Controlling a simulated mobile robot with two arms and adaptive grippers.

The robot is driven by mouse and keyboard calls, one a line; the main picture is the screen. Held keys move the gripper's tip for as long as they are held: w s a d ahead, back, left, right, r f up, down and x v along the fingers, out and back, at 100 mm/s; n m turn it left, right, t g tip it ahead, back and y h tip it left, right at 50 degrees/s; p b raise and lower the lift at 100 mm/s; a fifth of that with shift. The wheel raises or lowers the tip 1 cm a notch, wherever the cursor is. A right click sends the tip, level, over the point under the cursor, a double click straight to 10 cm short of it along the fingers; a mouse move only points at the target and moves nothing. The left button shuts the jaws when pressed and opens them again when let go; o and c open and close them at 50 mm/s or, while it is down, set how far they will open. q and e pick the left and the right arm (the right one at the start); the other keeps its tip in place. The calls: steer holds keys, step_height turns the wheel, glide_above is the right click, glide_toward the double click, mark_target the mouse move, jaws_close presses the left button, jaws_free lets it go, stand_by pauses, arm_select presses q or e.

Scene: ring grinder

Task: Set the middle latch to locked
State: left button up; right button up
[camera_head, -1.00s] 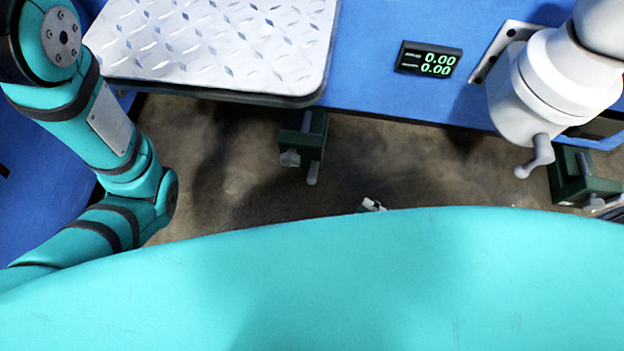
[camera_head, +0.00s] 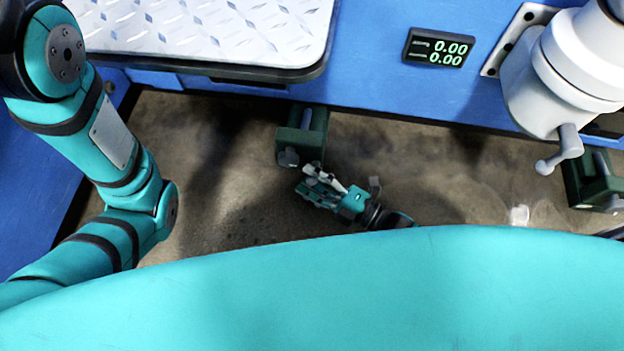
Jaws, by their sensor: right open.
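A dark green latch (camera_head: 303,132) with a grey rod and a rounded grey knob (camera_head: 288,157) is mounted under the blue table edge near the middle of the view. It appears to be the middle latch. My right gripper (camera_head: 309,178) is open just below it, fingers pointing up and left. The fingertips overlap the latch's lower end in the picture; I cannot tell whether they touch. The latch's lower lever end is hidden behind the gripper. A second green latch (camera_head: 588,182) shows at the right edge. My left arm is at the left, but its gripper is out of view.
A blue table (camera_head: 375,85) carries a diamond-plate metal platform (camera_head: 200,30), a display reading 0.00 twice (camera_head: 438,48), and a white machine part with a crank handle (camera_head: 560,150). Brown floor (camera_head: 440,160) lies open below. My turquoise body covers the bottom.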

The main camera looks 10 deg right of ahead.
jaws_close()
steer(key=shift+r, duration=0.15)
stand_by(0.4)
